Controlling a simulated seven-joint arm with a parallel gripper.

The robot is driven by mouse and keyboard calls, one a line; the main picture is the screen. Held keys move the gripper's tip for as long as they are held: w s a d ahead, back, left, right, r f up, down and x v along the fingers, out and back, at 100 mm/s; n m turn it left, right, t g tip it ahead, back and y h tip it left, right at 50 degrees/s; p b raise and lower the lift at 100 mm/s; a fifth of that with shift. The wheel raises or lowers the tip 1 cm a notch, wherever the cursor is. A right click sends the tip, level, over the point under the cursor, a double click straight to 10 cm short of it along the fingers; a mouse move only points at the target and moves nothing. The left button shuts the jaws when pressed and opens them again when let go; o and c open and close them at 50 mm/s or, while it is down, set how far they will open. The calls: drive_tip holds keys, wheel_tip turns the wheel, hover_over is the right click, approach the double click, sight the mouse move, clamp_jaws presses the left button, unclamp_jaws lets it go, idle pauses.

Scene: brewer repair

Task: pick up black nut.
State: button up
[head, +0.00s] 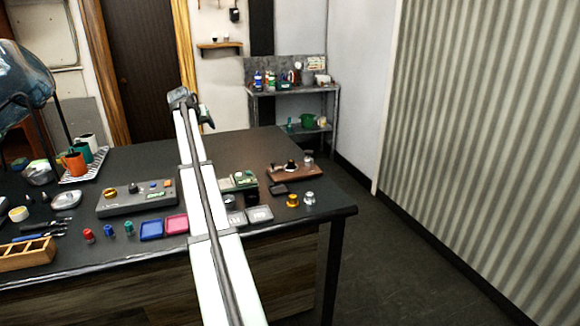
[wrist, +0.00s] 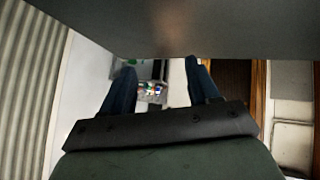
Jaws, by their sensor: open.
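I cannot make out the black nut for certain. Other small dark pieces (head: 30,200) lie at the left of the table, too small to tell. My gripper (wrist: 158,68) is open and empty in the wrist view, its two dark blue fingers apart, with the distant shelf showing between them. In the head view my arm reaches up and away across the table, its end above the far edge, away from these pieces.
The black table (head: 240,145) holds red, blue and green knobs (head: 109,231), blue and pink trays (head: 163,228), a wooden tray (head: 310,173) and a wooden box (head: 28,254). The table's far middle is clear.

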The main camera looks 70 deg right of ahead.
drive_tip(key=s+d+f+m+g+y, duration=0.15)
drive_tip(key=s+d+m, duration=0.4)
drive_tip(key=s, duration=0.85)
drive_tip(key=m+g+y, duration=0.2)
drive_tip(key=m, duration=0.1)
approach(291, 161)
drive_tip(key=x, duration=0.8)
drive_tip(key=shift+d+f, duration=0.2)
drive_tip(key=shift+f, duration=0.1)
clamp_jaws()
